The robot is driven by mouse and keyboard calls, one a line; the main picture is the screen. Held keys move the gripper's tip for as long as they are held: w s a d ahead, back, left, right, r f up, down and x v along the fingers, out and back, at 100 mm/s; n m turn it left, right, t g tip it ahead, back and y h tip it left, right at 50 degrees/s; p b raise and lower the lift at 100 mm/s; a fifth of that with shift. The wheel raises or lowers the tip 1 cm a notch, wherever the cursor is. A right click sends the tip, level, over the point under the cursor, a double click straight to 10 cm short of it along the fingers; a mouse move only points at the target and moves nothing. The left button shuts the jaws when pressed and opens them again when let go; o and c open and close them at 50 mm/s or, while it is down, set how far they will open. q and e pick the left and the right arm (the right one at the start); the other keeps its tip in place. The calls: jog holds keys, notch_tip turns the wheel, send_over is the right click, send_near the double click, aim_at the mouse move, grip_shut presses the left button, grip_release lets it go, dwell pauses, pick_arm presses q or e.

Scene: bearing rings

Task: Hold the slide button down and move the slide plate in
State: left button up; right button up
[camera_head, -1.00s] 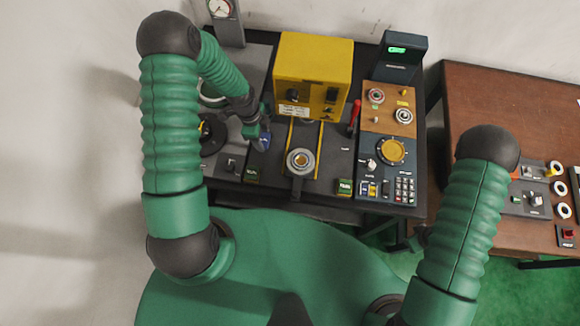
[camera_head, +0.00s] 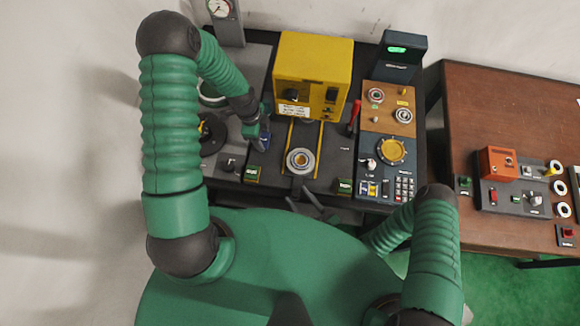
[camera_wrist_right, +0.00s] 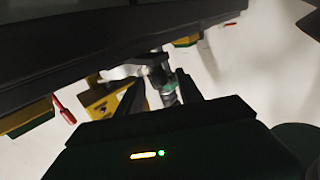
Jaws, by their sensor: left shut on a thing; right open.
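The slide plate (camera_head: 301,174) is dark, lies between two yellow rails in front of the yellow machine, and carries a round metal ring holder (camera_head: 300,161). Two small green buttons stand at the table's front edge, one left (camera_head: 253,174) and one right (camera_head: 344,186) of the plate; their labels are too small to read. My left gripper (camera_head: 262,136) is left of the rails, shut on a small dark blue thing that I cannot identify. My right gripper (camera_head: 315,203) is open just in front of the table edge near the plate. Its fingers also show in the right wrist view (camera_wrist_right: 160,88).
The yellow machine (camera_head: 314,75) stands behind the plate, with a red lever (camera_head: 354,115) at its right. A brown table (camera_head: 480,110) with an orange box (camera_head: 497,163) stands at the right.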

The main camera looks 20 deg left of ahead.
aim_at(290, 189)
jog(key=x, duration=0.5)
jog(key=shift+a, duration=0.1)
jog(key=shift+c, duration=0.2)
grip_shut()
jog(key=shift+w, duration=0.15)
dwell(0.9)
